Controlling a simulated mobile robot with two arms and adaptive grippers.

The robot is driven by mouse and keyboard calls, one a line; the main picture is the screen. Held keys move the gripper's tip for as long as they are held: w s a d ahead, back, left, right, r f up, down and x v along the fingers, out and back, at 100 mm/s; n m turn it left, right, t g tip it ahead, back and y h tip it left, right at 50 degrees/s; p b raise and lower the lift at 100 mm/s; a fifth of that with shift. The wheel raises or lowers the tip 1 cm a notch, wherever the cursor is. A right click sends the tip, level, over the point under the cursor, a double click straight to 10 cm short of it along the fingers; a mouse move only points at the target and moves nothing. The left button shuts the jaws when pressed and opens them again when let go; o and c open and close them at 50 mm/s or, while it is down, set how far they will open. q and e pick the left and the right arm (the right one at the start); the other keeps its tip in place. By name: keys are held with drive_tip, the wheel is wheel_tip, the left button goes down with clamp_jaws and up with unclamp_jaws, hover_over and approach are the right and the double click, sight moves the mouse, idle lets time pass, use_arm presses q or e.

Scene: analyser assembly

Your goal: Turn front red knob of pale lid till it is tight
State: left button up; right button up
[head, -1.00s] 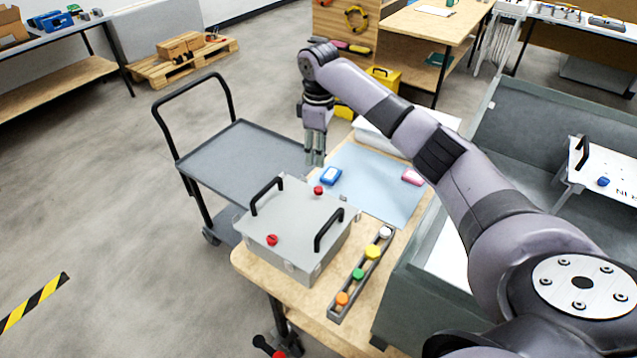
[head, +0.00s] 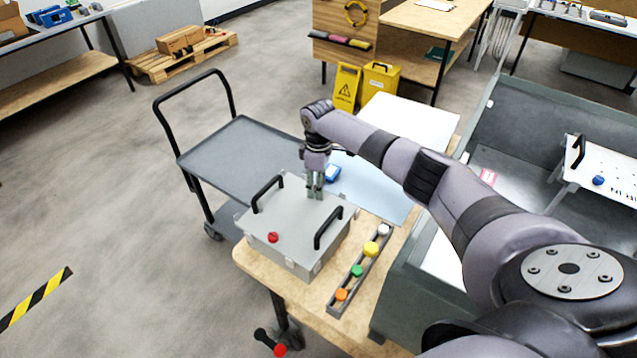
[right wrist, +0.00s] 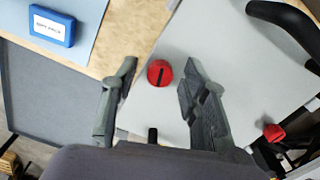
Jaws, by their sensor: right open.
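The grey box with its pale lid (head: 292,225) sits on the wooden table and has two black handles. One red knob (head: 272,237) shows at the lid's near end; in the right wrist view it shows at the lower right (right wrist: 273,132). My right gripper (head: 315,194) points down over the lid's far end and hides the other red knob in the head view. In the right wrist view that far knob (right wrist: 160,73), with a dark slot, lies between the open fingers of my right gripper (right wrist: 160,65), with gaps on both sides. My left gripper is not in view.
A rail (head: 355,275) with several coloured caps lies right of the box. A blue pack (head: 333,173) lies on the pale blue mat (head: 372,190) behind the gripper. A grey trolley (head: 235,155) stands to the left. The lid handles (head: 328,228) stand up near the gripper.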

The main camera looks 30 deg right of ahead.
drive_tip(key=shift+c, duration=0.5)
clamp_jaws()
drive_tip(key=shift+a+r+m+p, duration=0.1)
drive_tip(key=shift+r+m+p, duration=0.15)
drive_tip(key=shift+m+p, duration=1.05)
drive_tip(key=shift+p, duration=0.15)
drive_tip(key=shift+f+m, duration=0.2)
drive_tip(key=shift+m, duration=0.3)
drive_tip(key=shift+o, duration=0.5)
unclamp_jaws()
